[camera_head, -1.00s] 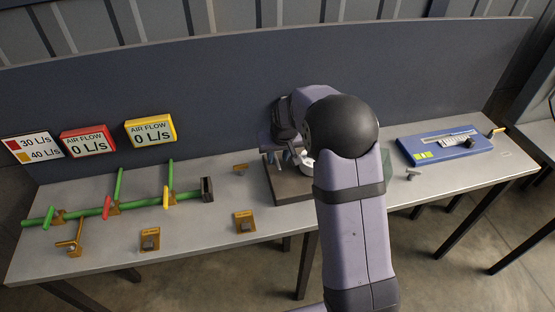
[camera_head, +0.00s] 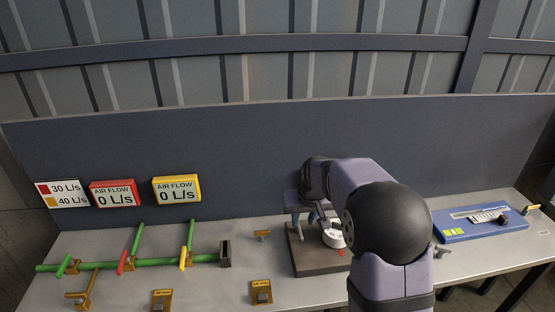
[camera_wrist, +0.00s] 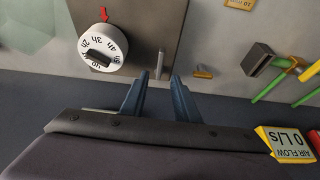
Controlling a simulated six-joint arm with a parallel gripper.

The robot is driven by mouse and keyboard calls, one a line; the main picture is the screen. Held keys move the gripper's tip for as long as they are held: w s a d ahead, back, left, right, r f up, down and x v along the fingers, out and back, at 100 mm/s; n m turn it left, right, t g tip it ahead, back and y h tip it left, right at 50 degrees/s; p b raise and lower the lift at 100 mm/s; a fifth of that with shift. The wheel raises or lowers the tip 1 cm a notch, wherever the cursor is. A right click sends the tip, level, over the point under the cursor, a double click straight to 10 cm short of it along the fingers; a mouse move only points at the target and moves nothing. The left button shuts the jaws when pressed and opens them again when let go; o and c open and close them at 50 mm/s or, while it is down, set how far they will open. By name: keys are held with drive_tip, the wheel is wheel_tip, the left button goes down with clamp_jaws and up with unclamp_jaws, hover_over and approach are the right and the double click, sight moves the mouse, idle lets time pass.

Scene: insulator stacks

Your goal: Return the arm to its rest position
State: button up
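My gripper (camera_wrist: 157,100) shows in the wrist view with its two blue-grey fingers apart and nothing between them. In the head view my gripper (camera_head: 307,217) is partly hidden beside my arm. It hangs over the dark base plate (camera_head: 318,262), close to a white dial knob (camera_head: 333,236). In the wrist view the white knob (camera_wrist: 101,48) carries hour marks and a black grip, with a red arrow beside it. The fingertips appear apart from the knob.
Green pipes (camera_head: 90,265) with red, yellow and green levers lie on the left of the table. Air flow signs (camera_head: 177,189) hang on the dark panel (camera_head: 260,150) behind. A blue device (camera_head: 485,221) sits at the right. Small brass blocks (camera_head: 261,292) stand along the front.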

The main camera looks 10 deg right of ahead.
drive_tip(key=s+f+g, duration=0.1)
drive_tip(key=s+f, duration=0.1)
drive_tip(key=s, duration=0.1)
drive_tip(key=s+f+g, duration=0.1)
drive_tip(key=s+f, duration=0.1)
drive_tip(key=s, duration=0.1)
drive_tip(key=s+f, duration=0.2)
drive_tip(key=s, duration=0.1)
drive_tip(key=shift+s+a+f+g, duration=0.1)
drive_tip(key=shift+f+g, duration=0.1)
drive_tip(key=shift+g, duration=0.7)
drive_tip(key=s, duration=0.1)
drive_tip(key=s+f, duration=0.1)
drive_tip(key=s, duration=0.2)
drive_tip(key=shift+s+f, duration=0.25)
drive_tip(key=shift+s, duration=0.15)
drive_tip(key=s+a+r, duration=0.1)
drive_tip(key=s+r, duration=0.2)
drive_tip(key=s, duration=1.3)
drive_tip(key=shift+s+r+g, duration=0.15)
drive_tip(key=shift+s+g, duration=0.1)
drive_tip(key=shift+g, duration=0.05)
